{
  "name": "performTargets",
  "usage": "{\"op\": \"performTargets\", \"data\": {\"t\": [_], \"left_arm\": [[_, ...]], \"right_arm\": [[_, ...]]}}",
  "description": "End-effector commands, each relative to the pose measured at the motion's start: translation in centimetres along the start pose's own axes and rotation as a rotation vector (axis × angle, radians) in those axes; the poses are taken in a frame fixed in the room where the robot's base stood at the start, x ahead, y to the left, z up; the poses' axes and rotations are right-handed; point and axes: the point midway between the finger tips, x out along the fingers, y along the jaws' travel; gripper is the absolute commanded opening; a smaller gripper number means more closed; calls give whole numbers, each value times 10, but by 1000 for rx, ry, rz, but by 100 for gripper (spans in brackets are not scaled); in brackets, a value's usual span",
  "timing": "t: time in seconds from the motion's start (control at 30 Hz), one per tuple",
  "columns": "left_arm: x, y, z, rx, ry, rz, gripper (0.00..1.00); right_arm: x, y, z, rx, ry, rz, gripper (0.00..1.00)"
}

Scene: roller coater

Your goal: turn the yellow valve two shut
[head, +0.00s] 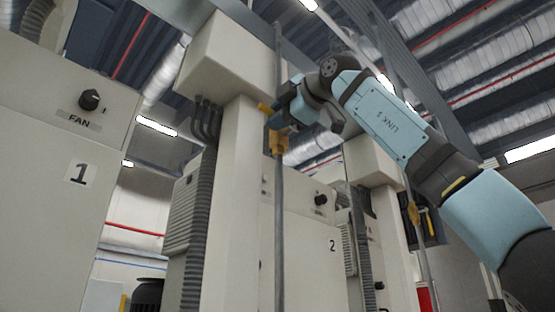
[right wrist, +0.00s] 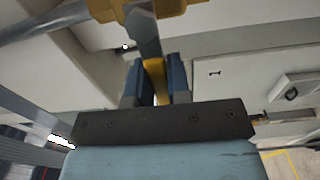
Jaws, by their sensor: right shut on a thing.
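The yellow valve (head: 279,142) sits on a vertical grey pipe in front of the cabinet marked 2. Its yellow handle (head: 265,108) shows at the left of my right gripper (head: 274,120), high on the pipe. In the right wrist view, the blue fingers of my right gripper (right wrist: 155,82) are closed on the yellow handle (right wrist: 154,70), one on each side. The yellow valve body (right wrist: 170,8) shows at the top of that view, partly cut off. My left gripper is in neither view.
Cabinet 1 (head: 50,160) with a FAN knob (head: 89,99) stands at the left. Cabinet 2 (head: 305,215) stands behind the pipe (head: 279,220). A pale column (head: 231,200) is close to the pipe's left. Another yellow-handled valve (head: 428,222) is farther right.

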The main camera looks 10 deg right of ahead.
Motion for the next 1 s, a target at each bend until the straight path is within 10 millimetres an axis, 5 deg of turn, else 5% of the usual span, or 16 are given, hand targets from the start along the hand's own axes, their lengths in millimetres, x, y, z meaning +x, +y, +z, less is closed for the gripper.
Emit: {"op": "performTargets", "data": {"t": [0.03, 0.07, 0.17, 0.57, 1.0], "left_arm": [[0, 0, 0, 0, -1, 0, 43], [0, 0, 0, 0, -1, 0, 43], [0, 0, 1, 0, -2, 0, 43], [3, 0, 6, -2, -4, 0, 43], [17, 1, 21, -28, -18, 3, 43]], "right_arm": [[-1, 2, 1, 3, -1, 4, 0], [-1, 2, 1, 3, -1, 4, 25], [-1, 2, 1, 3, 0, 3, 44], [-11, 0, 1, 1, -1, 3, 44], [-104, -1, 1, 1, -1, 5, 44]]}}
